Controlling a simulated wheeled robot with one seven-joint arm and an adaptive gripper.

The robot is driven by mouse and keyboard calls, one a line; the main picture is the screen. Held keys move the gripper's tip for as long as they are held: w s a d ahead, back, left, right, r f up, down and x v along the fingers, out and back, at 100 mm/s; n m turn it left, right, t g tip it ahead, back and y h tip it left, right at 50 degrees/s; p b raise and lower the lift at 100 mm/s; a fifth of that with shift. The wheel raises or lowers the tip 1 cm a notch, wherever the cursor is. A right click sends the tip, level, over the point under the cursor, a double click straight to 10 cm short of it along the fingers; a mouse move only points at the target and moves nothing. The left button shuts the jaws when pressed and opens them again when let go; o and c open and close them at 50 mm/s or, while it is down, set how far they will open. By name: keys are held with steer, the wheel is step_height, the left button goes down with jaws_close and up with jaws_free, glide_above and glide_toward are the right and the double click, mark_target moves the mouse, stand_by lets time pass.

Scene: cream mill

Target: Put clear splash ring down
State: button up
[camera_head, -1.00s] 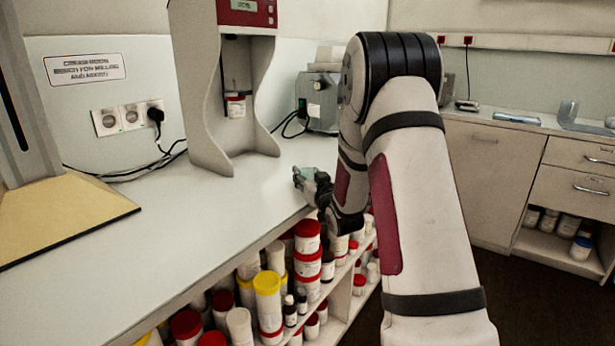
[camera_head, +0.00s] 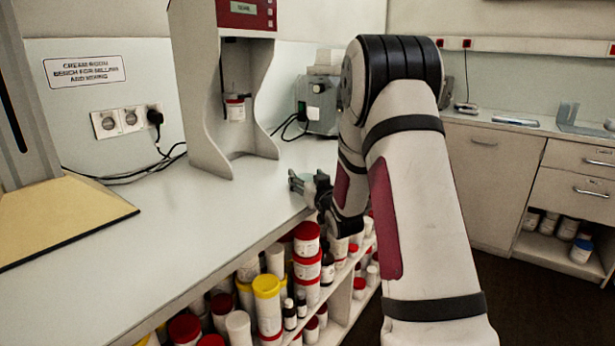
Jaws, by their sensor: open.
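My gripper (camera_head: 298,182) is low over the front edge of the white bench, to the right of the mixing stand. Its fingers point left and are spread open. A small pale, greenish see-through piece (camera_head: 307,178), which looks like the clear splash ring, shows at the fingers, close to the bench top. The fingers and my wrist hide part of it. I cannot tell whether it touches the bench or the fingers.
The grey mixing stand (camera_head: 206,110) holds a small white jar (camera_head: 235,108) behind my gripper. A grey-green machine (camera_head: 322,103) stands further back. The bench top (camera_head: 165,240) is clear at the front left. Several tubs (camera_head: 268,300) fill the shelf below.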

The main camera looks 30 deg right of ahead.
steer(key=shift+s+f+p, duration=0.15)
steer(key=shift+f+p, duration=0.15)
steer(key=shift+p, duration=0.1)
steer(key=s+a+r+n+g+y, duration=0.1)
steer(key=s+a+g, duration=0.4)
steer(key=s+a, duration=0.4)
steer(key=s+a+r+g+y, duration=0.2)
steer(key=s+a+g, duration=0.4)
steer(key=s, duration=1.7)
steer(key=s+a+r+n+g+y, duration=0.1)
steer(key=s+a+g, duration=0.4)
steer(key=s+a, duration=0.7)
steer(key=s+r, duration=0.1)
steer(key=s, duration=0.3)
steer(key=shift+s+r+n+y+p, duration=0.2)
steer(key=shift+s+n+y+p, duration=0.1)
steer(key=shift+s+y, duration=0.1)
steer(key=shift+a, duration=0.1)
step_height(320, 180, up, 18)
steer(key=t+p, duration=0.2)
steer(key=p, duration=1.4)
steer(key=shift+f+t, duration=0.15)
steer(key=shift+t, duration=0.15)
